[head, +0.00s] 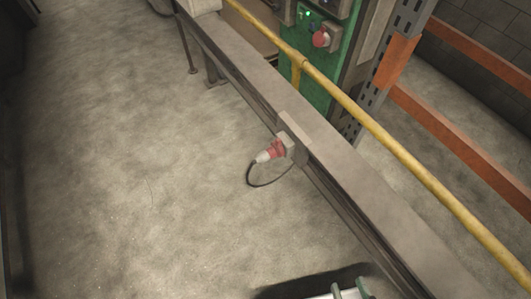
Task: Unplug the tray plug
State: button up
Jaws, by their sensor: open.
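A red and white plug (267,153) sits at a small grey socket box (288,142) on the side of the long grey tray (340,168), near the middle of the head view. Its red end meets the box, and its pale end points left and slightly down. A dark cable (250,177) leaves the pale end and loops below it, back toward the tray.
A yellow rail (395,157) runs along the tray's far side. Behind it stand a green panel (323,73) with another red connector (321,39) and a rack with orange beams (455,135). The concrete floor (130,165) left of the tray is clear.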

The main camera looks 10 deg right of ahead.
aim_at(270, 153)
jog(key=i+j+z, duration=0.1)
jog(key=j, duration=0.65)
jog(key=i+j+z, duration=0.15)
jog(key=i+j, duration=0.15)
jog(key=j, duration=0.5)
jog(key=i+j+z, duration=0.1)
jog(key=j, duration=0.7)
jog(key=i+j+z, duration=0.1)
jog(key=j, duration=0.7)
jog(key=i+j+z, duration=0.15)
jog(key=j, duration=0.65)
